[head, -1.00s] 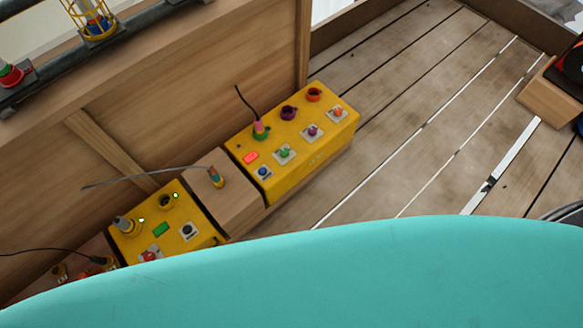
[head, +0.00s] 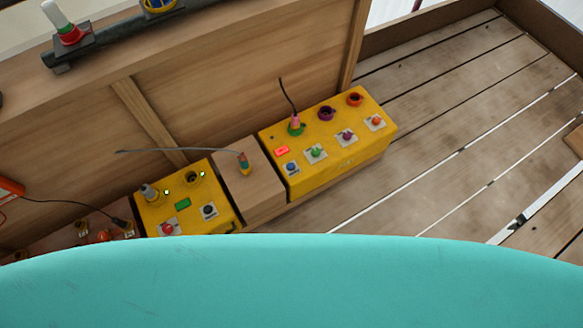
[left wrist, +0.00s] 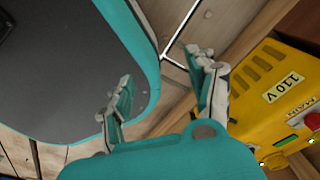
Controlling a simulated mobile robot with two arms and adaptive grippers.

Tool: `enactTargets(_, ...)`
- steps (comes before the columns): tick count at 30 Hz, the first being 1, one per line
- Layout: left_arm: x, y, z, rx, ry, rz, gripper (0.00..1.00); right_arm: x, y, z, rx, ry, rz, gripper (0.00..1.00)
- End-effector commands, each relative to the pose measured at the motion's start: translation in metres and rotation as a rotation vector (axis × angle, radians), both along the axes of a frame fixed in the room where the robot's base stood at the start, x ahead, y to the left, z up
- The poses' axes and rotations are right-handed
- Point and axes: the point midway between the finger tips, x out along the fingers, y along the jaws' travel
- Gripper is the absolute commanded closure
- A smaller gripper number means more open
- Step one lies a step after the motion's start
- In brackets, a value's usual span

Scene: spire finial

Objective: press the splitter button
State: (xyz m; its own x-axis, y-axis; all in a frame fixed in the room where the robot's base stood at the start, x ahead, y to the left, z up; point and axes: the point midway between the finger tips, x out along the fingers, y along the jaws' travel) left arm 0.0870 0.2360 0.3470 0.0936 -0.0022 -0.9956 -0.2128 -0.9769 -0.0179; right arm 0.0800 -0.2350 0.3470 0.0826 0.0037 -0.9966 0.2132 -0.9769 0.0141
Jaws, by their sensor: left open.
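A long yellow box (head: 330,150) stands against the wooden wall in the head view. It has a row of blue (head: 291,167), green (head: 316,153), purple (head: 346,136) and orange (head: 375,121) buttons, sockets behind them and a lit red indicator (head: 281,150). A smaller yellow box (head: 190,188) to its left has a red button (head: 168,229) and a black one (head: 208,211). In the left wrist view a yellow box (left wrist: 258,95) marked "110 V" and "MAIN" is at right, partly cut off. My left gripper (left wrist: 165,90) is open and empty, apart from that box. My right gripper is not seen.
A wooden block (head: 249,185) with a cable plug sits between the yellow boxes. Cables rise from the boxes. A rail (head: 120,40) runs along the wall top. My teal body hides the foreground.

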Motion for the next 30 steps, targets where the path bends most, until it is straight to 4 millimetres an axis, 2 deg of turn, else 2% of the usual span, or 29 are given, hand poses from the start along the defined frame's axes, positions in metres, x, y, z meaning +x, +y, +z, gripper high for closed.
enactTargets(12,-0.0006,-0.0030,0.0000,-0.004,0.001,0.002,0.42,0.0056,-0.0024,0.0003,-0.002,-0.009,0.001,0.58)
enactTargets(25,-0.0010,-0.0027,-0.0001,-0.003,0.002,0.001,0.98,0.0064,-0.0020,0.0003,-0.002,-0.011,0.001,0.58)
enactTargets(30,-0.0012,-0.0023,-0.0001,-0.003,0.002,0.000,1.00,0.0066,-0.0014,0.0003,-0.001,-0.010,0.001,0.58)
